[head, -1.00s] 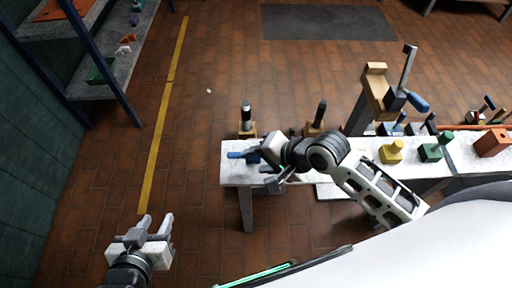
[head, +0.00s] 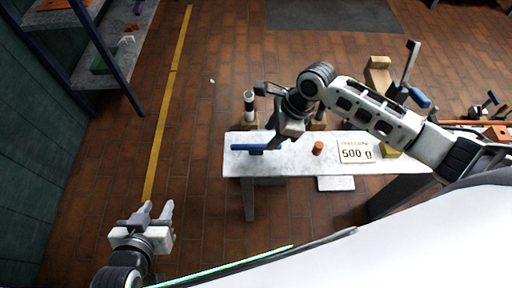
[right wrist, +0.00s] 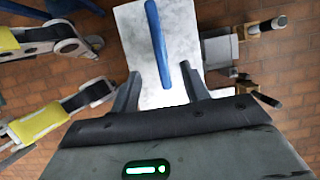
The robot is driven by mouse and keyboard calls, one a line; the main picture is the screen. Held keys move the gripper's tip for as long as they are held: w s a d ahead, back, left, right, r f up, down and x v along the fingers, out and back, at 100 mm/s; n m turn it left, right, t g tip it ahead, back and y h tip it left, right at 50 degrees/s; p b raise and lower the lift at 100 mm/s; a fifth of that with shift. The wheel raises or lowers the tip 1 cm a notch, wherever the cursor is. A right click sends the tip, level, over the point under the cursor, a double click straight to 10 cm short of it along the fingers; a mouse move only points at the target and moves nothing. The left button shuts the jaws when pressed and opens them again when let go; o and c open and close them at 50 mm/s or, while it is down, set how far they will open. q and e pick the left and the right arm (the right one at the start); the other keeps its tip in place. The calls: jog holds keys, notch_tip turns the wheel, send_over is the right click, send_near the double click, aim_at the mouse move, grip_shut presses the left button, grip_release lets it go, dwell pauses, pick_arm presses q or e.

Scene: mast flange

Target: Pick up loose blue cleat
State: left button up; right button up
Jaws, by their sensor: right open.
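The blue cleat (head: 248,148) lies on the left end of the white bench top (head: 232,166). In the right wrist view the cleat (right wrist: 156,40) is a long blue bar that runs away from the camera, its near end between the finger lines. My right gripper (head: 272,143) is open just beside and above the cleat's right end in the head view; its fingers (right wrist: 161,76) stand on either side of the bar's near end. I cannot tell whether they touch it. My left gripper (head: 157,208) is open and empty over the floor at the lower left.
Dark-handled posts on wooden blocks (head: 249,108) stand along the back edge. A wooden post with a lever (head: 378,74) rises behind my right arm.

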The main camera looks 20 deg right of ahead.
aim_at(261, 145)
jog(key=b+x, duration=0.1)
jog(key=x, duration=0.6)
jog(key=shift+w+a, duration=0.1)
jog(key=shift+a, duration=0.05)
grip_shut()
